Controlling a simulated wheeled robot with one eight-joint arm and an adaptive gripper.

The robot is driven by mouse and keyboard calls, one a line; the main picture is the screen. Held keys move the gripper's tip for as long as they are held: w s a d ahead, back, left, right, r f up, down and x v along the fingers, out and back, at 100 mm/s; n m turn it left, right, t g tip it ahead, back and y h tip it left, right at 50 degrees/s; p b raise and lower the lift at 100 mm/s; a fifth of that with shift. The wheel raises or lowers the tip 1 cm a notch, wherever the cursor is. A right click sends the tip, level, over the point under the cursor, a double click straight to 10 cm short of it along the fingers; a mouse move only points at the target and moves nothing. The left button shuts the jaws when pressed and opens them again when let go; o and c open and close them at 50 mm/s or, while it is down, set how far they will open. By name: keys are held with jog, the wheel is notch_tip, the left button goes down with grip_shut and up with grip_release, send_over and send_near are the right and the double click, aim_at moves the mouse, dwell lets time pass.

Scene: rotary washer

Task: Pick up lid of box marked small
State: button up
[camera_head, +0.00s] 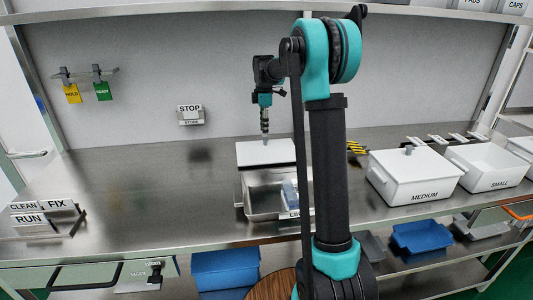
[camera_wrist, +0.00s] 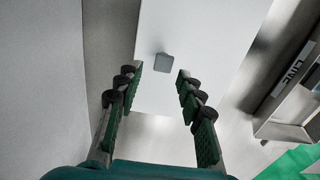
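The box marked SMALL (camera_head: 497,182) stands open, without a lid, at the right of the counter. A flat white lid (camera_head: 252,153) lies at the back middle, behind a metal tray. In the wrist view the white lid (camera_wrist: 200,30) has a small grey knob (camera_wrist: 164,62). My gripper (camera_head: 265,150) hangs over this lid, pointing down. In the wrist view my gripper (camera_wrist: 159,78) is open and empty, with the knob just ahead of and between its fingertips. I cannot tell the gap in height. The lid bears no visible marking.
A lidded white box marked MEDIUM (camera_head: 424,195) stands left of the small box. CLEAN, FIX and RUN signs (camera_head: 28,219) stand at left. The counter's left middle is clear.

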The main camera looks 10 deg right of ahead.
aim_at(265, 138)
jog(key=shift+s+d+f, duration=0.1)
jog(key=shift+s+f, duration=0.05)
jog(key=shift+f, duration=1.2)
jog(key=shift+s+d+f, duration=0.1)
jog(key=shift+f, duration=1.25)
grip_shut()
